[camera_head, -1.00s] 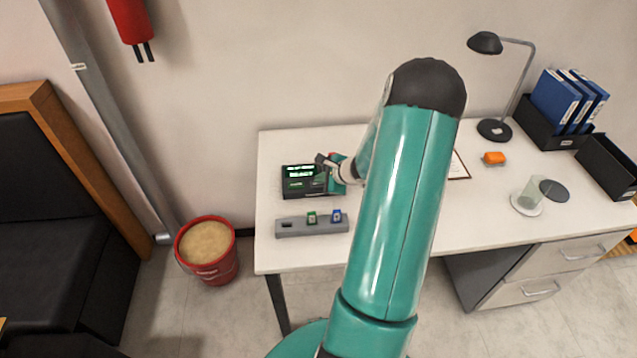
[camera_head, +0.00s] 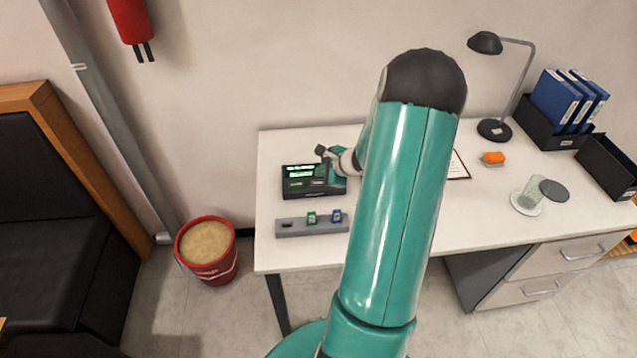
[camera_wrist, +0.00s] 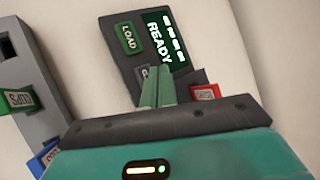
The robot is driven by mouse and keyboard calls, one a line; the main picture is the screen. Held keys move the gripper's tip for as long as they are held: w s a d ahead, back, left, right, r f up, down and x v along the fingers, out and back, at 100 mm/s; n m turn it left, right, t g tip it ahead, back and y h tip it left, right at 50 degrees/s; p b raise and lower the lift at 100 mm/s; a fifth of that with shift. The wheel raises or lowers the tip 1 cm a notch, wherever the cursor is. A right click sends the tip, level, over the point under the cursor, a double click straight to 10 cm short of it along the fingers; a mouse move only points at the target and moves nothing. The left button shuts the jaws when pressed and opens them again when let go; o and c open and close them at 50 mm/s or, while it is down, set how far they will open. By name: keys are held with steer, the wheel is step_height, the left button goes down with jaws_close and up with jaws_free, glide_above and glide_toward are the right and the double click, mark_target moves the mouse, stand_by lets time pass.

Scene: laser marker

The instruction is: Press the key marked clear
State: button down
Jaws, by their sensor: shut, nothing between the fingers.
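The dark key device (camera_head: 300,194) stands on the desk at the left; it also shows in the wrist view (camera_wrist: 117,42). Its lit display (camera_wrist: 166,42) reads READY with a row of dashes. A green key (camera_wrist: 129,38) is marked LOAD. A grey key (camera_wrist: 143,72) is partly hidden by my fingers. A red key (camera_wrist: 206,92) lies just right of my fingers, its small label not readable. I cannot read the word clear on any key. My gripper (camera_wrist: 157,88) is shut and empty, its tips over the device between the grey and red keys. Contact cannot be told.
A grey holder (camera_head: 298,231) with a green block (camera_head: 311,217) and a blue block (camera_head: 336,215) lies in front of the device. A lamp (camera_head: 494,130), an orange object (camera_head: 494,157) and a glass (camera_head: 532,190) stand farther right.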

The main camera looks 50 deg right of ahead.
mark_target(320, 185)
steer(key=shift+r, duration=1.75)
steer(key=shift+w+a+r, duration=0.1)
steer(key=shift+a, duration=0.05)
steer(key=a+r+n+g+y, duration=0.1)
steer(key=a+r+n, duration=0.35)
steer(key=a, duration=0.35)
steer(key=w+a+r+n+g+y, duration=0.1)
steer(key=a+r+n, duration=0.3)
steer(key=a+r, duration=0.3)
steer(key=a+r+n+g, duration=0.1)
steer(key=a+r+n, duration=0.35)
steer(key=a, duration=0.45)
steer(key=s+a+r+n+h, duration=0.1)
steer(key=s+a+r+n, duration=0.3)
steer(key=s+a+n, duration=0.2)
steer(key=s+a+r+n+h, duration=0.1)
steer(key=s+a+r+n, duration=0.2)
steer(key=s+a+n, duration=0.4)
steer(key=s+a, duration=0.1)
steer(key=s, duration=0.3)
steer(key=shift+a+r+n+g, duration=0.25)
steer(key=shift+r+n+g, duration=0.05)
steer(key=shift+r, duration=0.1)
